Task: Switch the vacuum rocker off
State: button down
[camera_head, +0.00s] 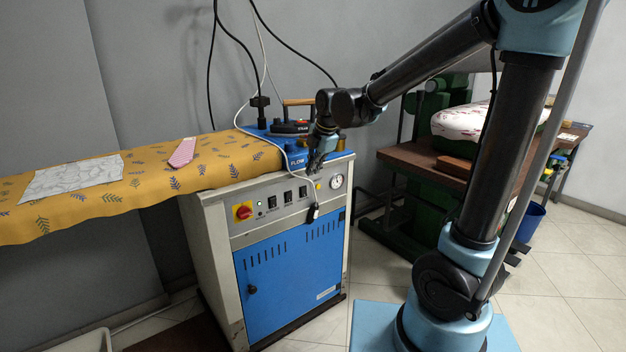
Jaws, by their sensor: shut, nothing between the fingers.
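The control panel (262,224) is on the front of the grey and blue ironing-station cabinet. It has several small black rocker switches in a row: a left one (272,202), a middle one (288,197) and a right one (303,191). Their labels and positions are too small to read, so I cannot tell which is the vacuum rocker. My gripper (314,170) is shut and empty. It points down at the cabinet's upper front edge, above and slightly right of the right rocker. I cannot tell whether it touches anything.
A red and yellow rotary switch (243,212) sits left of the rockers, a pressure gauge (337,181) right. A white cable (264,75) loops near the panel. An iron (290,127) stands on top.

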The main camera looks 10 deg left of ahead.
jog(key=shift+v, duration=0.9)
jog(key=shift+w+a, duration=0.1)
jog(key=s+d+f+m, duration=0.1)
jog(key=s+d+m, duration=0.1)
jog(key=d+m, duration=0.35)
jog(key=s+d+m+h, duration=0.1)
jog(key=s+d+m, duration=0.2)
jog(key=d, duration=0.6)
jog(key=s+d+f+m, duration=0.1)
jog(key=s+d+m, duration=0.1)
jog(key=d+m, duration=0.35)
jog(key=s+d+f+m+h, duration=0.1)
jog(key=s+d+f+m, duration=0.3)
jog(key=s+d+m, duration=0.2)
jog(key=s+d+f+m+h, duration=0.1)
jog(key=s+d+f+m, duration=0.4)
jog(key=s+d+m, duration=0.2)
jog(key=s+d, duration=0.2)
jog(key=d, duration=0.1)
jog(key=shift+g, duration=0.3)
